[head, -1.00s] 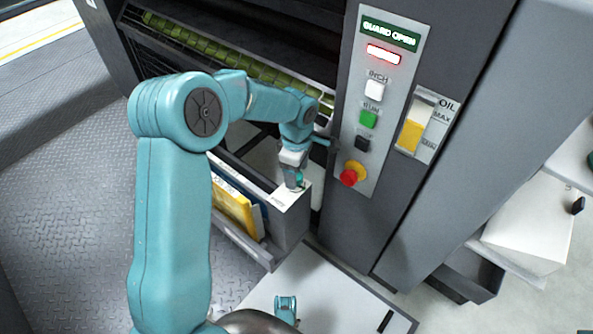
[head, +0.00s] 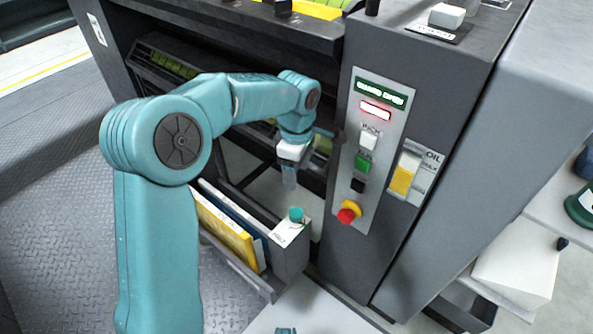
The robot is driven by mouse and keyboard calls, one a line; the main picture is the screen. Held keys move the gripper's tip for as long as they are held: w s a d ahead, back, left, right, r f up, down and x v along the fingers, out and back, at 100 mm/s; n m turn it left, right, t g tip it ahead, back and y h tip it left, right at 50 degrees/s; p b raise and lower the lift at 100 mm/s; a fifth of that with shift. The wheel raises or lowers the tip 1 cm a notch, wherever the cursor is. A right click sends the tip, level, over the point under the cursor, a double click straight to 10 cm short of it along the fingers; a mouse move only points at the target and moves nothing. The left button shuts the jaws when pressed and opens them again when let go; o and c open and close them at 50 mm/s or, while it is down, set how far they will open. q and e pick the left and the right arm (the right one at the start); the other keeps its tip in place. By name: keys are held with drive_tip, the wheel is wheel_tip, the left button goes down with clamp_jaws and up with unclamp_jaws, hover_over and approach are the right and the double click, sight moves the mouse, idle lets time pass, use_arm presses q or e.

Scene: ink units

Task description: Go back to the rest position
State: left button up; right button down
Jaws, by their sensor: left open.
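My left arm comes in from the left and bends over the open ink drawer. My left gripper (head: 290,182) points down in front of the dark opening of the machine. Its clear fingers are open and look empty. A small round teal knob (head: 296,215) sits on the white labelled top of the drawer front (head: 288,235), just below the fingertips. The gripper appears apart from it.
The drawer holds yellow and dark blue flat items (head: 225,228). The control panel (head: 378,150) with a red stop button (head: 347,213) is close to the right of the gripper. An oil gauge (head: 405,172) is beyond it. Grey tread-plate floor (head: 60,200) lies open at left.

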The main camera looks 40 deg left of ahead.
idle(0.3)
use_arm(q)
drive_tip(key=s+d+f+m+h, duration=0.1)
drive_tip(key=s+d+f+m, duration=0.55)
drive_tip(key=f, duration=0.25)
drive_tip(key=s+d+f+m+h, duration=0.2)
drive_tip(key=s+d+f+m, duration=0.4)
drive_tip(key=s+f, duration=0.3)
drive_tip(key=s+d+f+m+h, duration=0.1)
drive_tip(key=s+d+f+m, duration=0.5)
drive_tip(key=f, duration=0.4)
wheel_tip(320, 180, up, 26)
drive_tip(key=p, duration=2.6)
drive_tip(key=shift+w+r, duration=0.15)
drive_tip(key=shift+w, duration=0.05)
drive_tip(key=shift+c, duration=0.4)
